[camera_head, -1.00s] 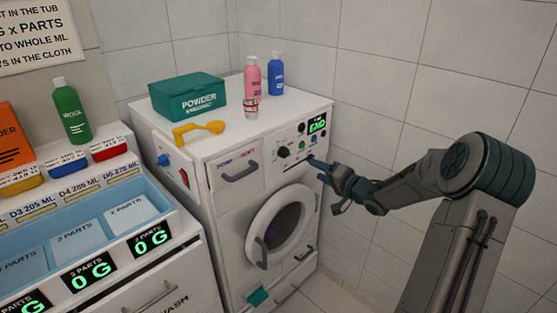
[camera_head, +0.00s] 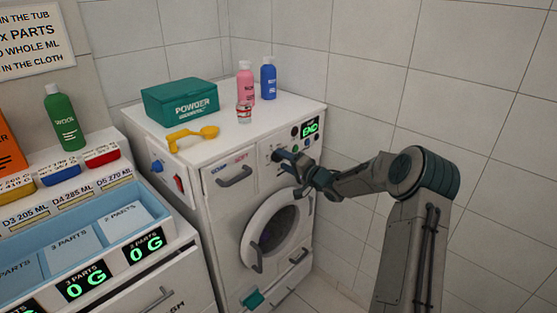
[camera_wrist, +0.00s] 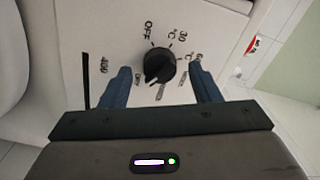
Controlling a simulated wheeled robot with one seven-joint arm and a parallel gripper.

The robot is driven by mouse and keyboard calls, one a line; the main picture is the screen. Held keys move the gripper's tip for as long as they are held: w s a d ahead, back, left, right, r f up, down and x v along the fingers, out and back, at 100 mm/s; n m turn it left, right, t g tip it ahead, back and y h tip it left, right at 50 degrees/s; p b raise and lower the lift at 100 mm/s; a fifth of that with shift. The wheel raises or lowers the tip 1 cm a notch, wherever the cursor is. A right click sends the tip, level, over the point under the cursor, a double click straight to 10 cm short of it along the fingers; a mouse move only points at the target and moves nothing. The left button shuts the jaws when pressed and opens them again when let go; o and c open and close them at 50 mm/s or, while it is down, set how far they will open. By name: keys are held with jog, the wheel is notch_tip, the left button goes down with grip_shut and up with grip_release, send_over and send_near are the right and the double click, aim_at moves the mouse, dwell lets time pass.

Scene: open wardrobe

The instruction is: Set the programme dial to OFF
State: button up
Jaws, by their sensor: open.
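The black programme dial (camera_wrist: 158,66) is on the white front panel of the washing machine (camera_head: 228,207). In the wrist view its white pointer line points down and slightly left. The OFF label (camera_wrist: 150,30) is printed above the dial, and 30 °C is at its upper right. The smaller labels below are hard to read. My gripper (camera_wrist: 166,82) is open, with one blue finger to each side below the dial. I cannot tell whether either touches it. In the head view my gripper (camera_head: 284,160) is at the panel and largely hides the dial.
A green display (camera_head: 310,127) reads END at the panel's upper right. The round door (camera_head: 252,235) is below. A powder box (camera_head: 180,101), yellow scoop (camera_head: 193,137), and pink and blue bottles (camera_head: 268,79) stand on top. A tiled wall is close on the right.

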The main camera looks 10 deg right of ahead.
jog(key=shift+w+a, duration=0.3)
jog(key=shift+w, duration=0.2)
